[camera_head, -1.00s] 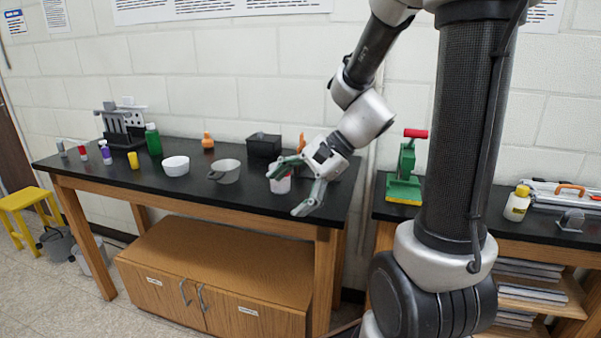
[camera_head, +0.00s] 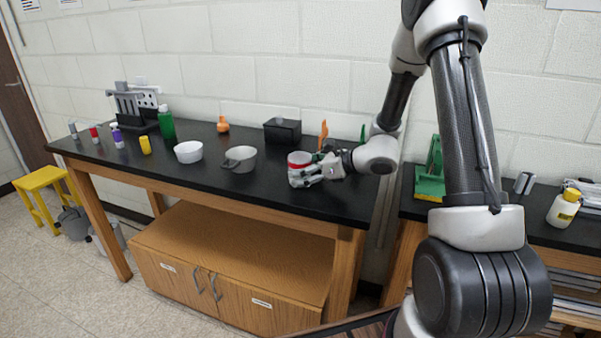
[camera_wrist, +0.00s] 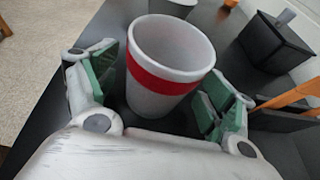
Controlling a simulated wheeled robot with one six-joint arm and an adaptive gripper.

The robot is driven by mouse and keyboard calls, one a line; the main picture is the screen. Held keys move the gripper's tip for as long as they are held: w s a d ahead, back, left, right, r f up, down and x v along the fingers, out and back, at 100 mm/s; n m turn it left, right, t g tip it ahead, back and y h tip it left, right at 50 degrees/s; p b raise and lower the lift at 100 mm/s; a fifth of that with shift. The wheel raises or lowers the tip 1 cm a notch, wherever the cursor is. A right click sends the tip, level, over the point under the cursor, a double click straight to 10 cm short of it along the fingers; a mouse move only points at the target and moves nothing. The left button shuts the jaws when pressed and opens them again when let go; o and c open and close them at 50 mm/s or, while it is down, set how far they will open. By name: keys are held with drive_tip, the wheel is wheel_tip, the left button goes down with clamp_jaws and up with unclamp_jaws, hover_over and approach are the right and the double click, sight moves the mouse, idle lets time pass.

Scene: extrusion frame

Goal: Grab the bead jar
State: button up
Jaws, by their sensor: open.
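A white, open-topped container with a red band (camera_head: 299,160) stands upright near the front right of the black table. It is the only jar-like thing at my gripper; no beads show in it, and I cannot tell for sure that it is the bead jar. It fills the middle of the wrist view (camera_wrist: 165,85). My gripper (camera_head: 315,172) is low over the table, coming from the right. Its green-padded fingers are open, one on each side of the container, with a gap showing at the right finger.
A grey pot (camera_head: 239,160) and a white bowl (camera_head: 188,152) stand to the left. A black box (camera_head: 282,131) is behind, and an orange-handled tool (camera_head: 323,135) stands close behind my gripper. The table's front edge is near. A green press (camera_head: 431,180) stands on the right bench.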

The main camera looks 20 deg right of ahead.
drive_tip(key=shift+w+a+f, duration=0.2)
drive_tip(key=shift+w+a, duration=0.2)
drive_tip(key=shift+a, duration=0.1)
drive_tip(key=c, duration=1.2)
